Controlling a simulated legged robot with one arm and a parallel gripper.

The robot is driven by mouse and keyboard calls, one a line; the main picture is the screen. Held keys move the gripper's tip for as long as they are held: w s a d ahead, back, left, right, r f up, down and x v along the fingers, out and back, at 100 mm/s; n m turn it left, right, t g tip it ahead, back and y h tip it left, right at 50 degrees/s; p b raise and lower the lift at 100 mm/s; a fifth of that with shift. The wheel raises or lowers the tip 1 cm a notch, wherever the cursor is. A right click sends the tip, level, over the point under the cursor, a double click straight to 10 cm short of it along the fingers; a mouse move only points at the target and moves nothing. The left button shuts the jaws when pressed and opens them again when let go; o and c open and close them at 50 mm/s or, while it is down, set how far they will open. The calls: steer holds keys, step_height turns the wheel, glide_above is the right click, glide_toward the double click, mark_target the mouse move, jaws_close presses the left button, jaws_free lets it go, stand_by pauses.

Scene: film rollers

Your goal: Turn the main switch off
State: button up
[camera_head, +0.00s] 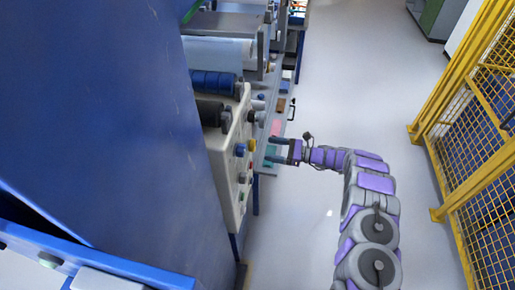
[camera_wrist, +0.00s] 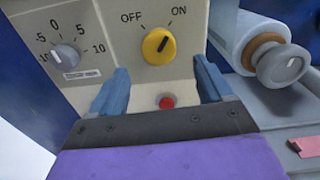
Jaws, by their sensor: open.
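The main switch (camera_wrist: 159,46) is a round yellow knob with a dark pointer line. In the wrist view it sits on a beige panel (camera_wrist: 112,22), below the printed words OFF and ON. Its line tilts up and right, toward ON. My gripper (camera_wrist: 165,84) is open, with one blue finger on each side, below the knob and apart from it. In the head view my gripper (camera_head: 272,148) reaches left toward the panel (camera_head: 230,165), where a small yellow knob (camera_head: 251,145) shows near the fingertips.
A grey dial (camera_wrist: 65,55) marked -10 to 10 is left of the switch. A red button (camera_wrist: 166,102) is below it, between my fingers. A roller (camera_wrist: 250,38) with a metal end is at right. In the head view, a yellow fence (camera_head: 470,110) stands right; the floor between is clear.

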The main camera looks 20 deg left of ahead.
mark_target(253, 146)
steer(key=a+b, duration=0.1)
steer(key=a, duration=0.5)
steer(key=shift+s+a, duration=0.2)
steer(key=shift+a, duration=0.05)
steer(key=shift+c, duration=0.5)
steer(key=c, duration=1)
steer(key=shift+o, duration=0.2)
